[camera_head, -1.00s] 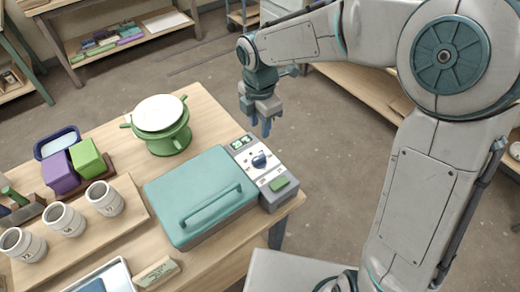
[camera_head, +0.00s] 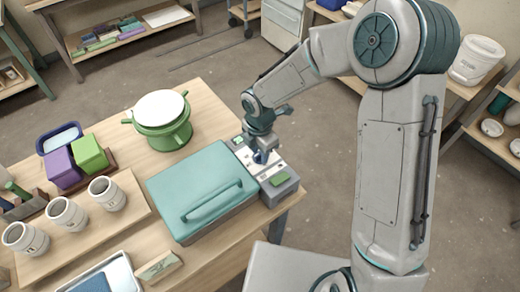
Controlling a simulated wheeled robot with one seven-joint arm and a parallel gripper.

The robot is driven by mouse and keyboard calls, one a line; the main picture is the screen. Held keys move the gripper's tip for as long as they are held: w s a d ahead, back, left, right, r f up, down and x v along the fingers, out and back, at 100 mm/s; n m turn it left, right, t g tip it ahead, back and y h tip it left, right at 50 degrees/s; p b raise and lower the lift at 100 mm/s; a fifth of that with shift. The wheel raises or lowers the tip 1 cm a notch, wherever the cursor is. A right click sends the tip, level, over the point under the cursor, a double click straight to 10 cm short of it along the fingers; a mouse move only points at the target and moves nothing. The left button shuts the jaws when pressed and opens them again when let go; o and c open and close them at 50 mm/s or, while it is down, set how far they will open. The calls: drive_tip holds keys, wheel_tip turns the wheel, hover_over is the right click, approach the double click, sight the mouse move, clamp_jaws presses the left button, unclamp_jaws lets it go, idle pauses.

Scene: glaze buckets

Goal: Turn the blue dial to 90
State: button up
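The control panel (camera_head: 277,171) is a grey strip with a white face on the right side of the teal-lidded box (camera_head: 205,185). The blue dial on its face is mostly hidden by my gripper (camera_head: 261,155), which points down over it. The blue fingertips and the blue dial blend together, so I cannot tell whether they touch, or whether the fingers are open or shut. A green button (camera_head: 279,179) is at the panel's near end. The green display (camera_head: 238,140) at the far end is partly covered and too small to read.
A green pot (camera_head: 161,125) with a white top stands behind the box. White cups (camera_head: 67,215) stand on a board at left, with purple (camera_head: 62,168) and green (camera_head: 89,153) blocks behind.

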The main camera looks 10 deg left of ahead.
clamp_jaws()
